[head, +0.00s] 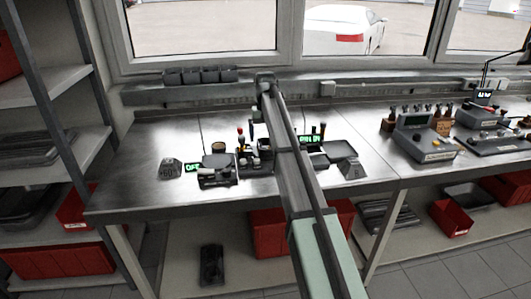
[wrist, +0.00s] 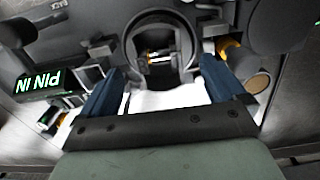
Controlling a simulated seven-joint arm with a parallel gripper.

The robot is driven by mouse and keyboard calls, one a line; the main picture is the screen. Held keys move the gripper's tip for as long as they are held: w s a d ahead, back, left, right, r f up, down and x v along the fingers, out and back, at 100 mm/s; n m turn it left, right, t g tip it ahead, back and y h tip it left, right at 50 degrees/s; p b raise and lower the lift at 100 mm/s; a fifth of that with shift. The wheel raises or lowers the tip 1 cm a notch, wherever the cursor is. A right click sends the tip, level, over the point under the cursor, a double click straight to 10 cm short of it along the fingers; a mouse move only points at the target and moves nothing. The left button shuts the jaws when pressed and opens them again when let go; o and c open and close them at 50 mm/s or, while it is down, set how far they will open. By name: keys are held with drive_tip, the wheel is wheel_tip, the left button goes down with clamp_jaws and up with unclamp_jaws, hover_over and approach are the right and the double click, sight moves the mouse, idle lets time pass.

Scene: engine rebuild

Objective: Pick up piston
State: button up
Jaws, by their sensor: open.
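My gripper (wrist: 161,68) is open in the wrist view, with its two blue fingers apart and nothing held between them. A dark, round, ring-like part (wrist: 196,38) with a hollow middle and a small light crosspiece lies just beyond the fingertips, roughly centred between them. It may be the piston, but I cannot tell for sure. A pale, bright surface shows between the fingers below it. In the head view my arm reaches over the bench, and my gripper and whatever is under it are mostly hidden behind the arm.
The metal workbench (head: 135,150) holds a dark tray of parts (head: 218,178) left of my arm and a flat dark tray (head: 341,149) right of it. A lit green display (wrist: 38,83) is at the left in the wrist view. Grey machines (head: 423,143) stand farther right.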

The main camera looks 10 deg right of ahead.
sight(266, 143)
wheel_tip(266, 143, down, 5)
drive_tip(key=shift+d+r, duration=0.1)
drive_tip(key=shift+c, duration=0.3)
drive_tip(key=c, duration=1.4)
drive_tip(key=shift+w, duration=0.1)
